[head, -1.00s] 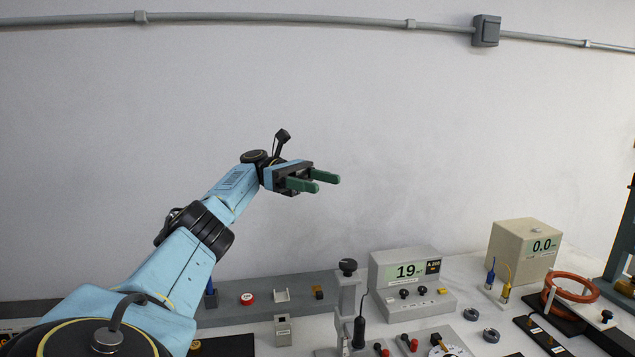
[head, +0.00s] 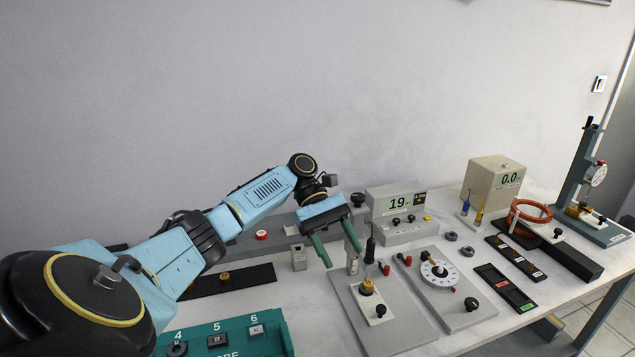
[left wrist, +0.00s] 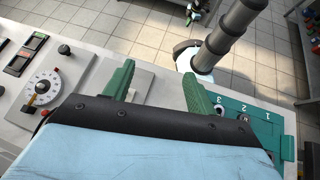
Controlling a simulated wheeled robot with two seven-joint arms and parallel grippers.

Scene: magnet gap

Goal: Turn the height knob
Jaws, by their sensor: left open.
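A black knob (head: 357,199) tops the upright of a grey stand (head: 397,332) with a flat base; I read no label that marks it as the height knob. A black probe (head: 370,247) hangs at the stand, and a small brass part (head: 367,287) sits on a pale block on its base. My left gripper (head: 344,258) is open and empty, its green fingers pointing down in front of the upright and partly hiding it. In the left wrist view the open fingers (left wrist: 158,72) show nothing between them; the knob is not seen there. My right gripper is not in view.
A meter reading 19 (head: 400,230) stands right of the upright. A plate with a white dial (head: 438,272) and a black knob lies to the right. A teal box (head: 225,338) with numbered sockets is at front left. A copper coil (head: 529,212) lies farther right.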

